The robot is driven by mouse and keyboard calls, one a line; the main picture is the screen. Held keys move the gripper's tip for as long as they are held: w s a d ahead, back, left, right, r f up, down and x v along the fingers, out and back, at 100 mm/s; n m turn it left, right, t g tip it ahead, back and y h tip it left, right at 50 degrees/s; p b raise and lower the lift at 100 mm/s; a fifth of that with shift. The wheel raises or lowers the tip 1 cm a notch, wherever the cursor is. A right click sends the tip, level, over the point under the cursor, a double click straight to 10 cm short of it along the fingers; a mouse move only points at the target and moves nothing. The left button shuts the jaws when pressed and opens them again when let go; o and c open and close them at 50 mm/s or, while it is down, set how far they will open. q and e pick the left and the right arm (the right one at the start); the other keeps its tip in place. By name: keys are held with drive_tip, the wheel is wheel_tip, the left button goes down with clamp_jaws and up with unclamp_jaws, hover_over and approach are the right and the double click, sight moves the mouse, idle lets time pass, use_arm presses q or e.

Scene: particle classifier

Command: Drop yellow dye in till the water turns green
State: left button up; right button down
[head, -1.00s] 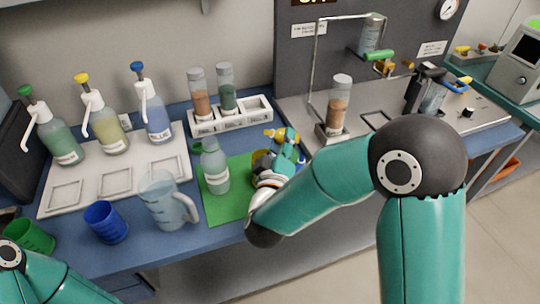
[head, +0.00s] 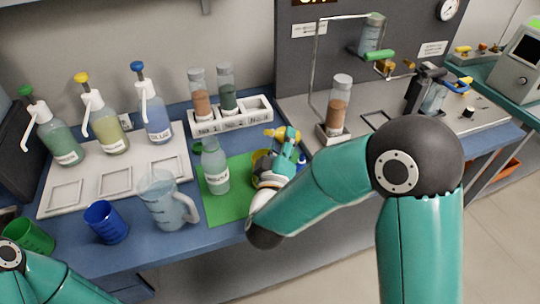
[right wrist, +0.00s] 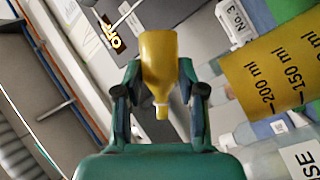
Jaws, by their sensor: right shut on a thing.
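My right gripper (head: 285,137) is shut on a small yellow dropper bottle (right wrist: 158,60), above the right part of the green mat (head: 228,205). The bottle's narrow nozzle shows between the fingers in the right wrist view. A yellow graduated cup (right wrist: 275,72) stands close to the gripper; in the head view only its edge (head: 259,156) shows behind my wrist. The inside of that cup and any liquid in it are hidden. A clear jug (head: 160,204) with a pale bluish look stands left of the mat. My left gripper is out of view.
A rinse bottle (head: 214,168) stands on the mat, left of my right gripper. A blue cup (head: 105,222) and a green cup (head: 28,236) are at the front left. Pump bottles with green, yellow (head: 103,128) and blue caps stand behind. A white rack (head: 245,114) holds sample tubes.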

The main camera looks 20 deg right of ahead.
drive_tip(key=shift+d+r+n+t, duration=0.2)
drive_tip(key=shift+r+n+t, duration=0.15)
drive_tip(key=shift+n+t, duration=0.5)
idle(2.3)
drive_tip(key=shift+f+n+t+h+b, duration=0.35)
drive_tip(key=shift+n+b, duration=0.6)
drive_tip(key=shift+b, duration=0.5)
idle(1.2)
idle(0.5)
